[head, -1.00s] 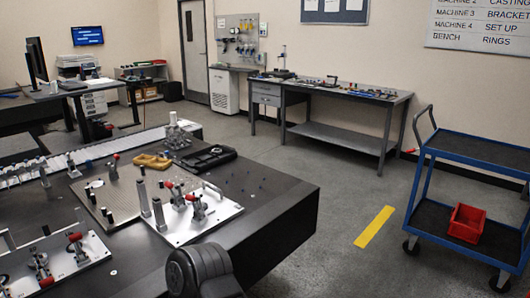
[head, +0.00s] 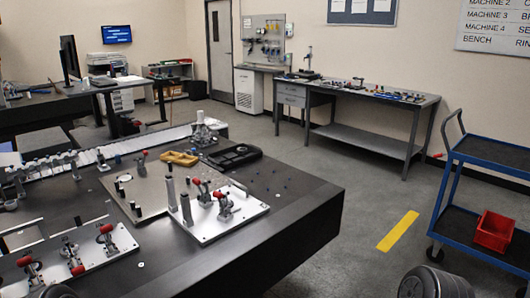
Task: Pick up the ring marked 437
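I cannot make out a ring marked 437 in the head view. A grey workbench (head: 372,143) stands against the far wall with small parts on it, too small to read. A dark table (head: 290,215) fills the near left and carries fixture plates. Neither of my grippers shows. Dark rounded parts at the bottom edge appear to be mine.
A blue cart (head: 462,158) with a red bin (head: 493,231) stands at the right. A yellow floor strip (head: 398,231) lies between table and cart, with open floor around it. A fixture plate (head: 215,220) with red-tipped clamps sits near the table's corner.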

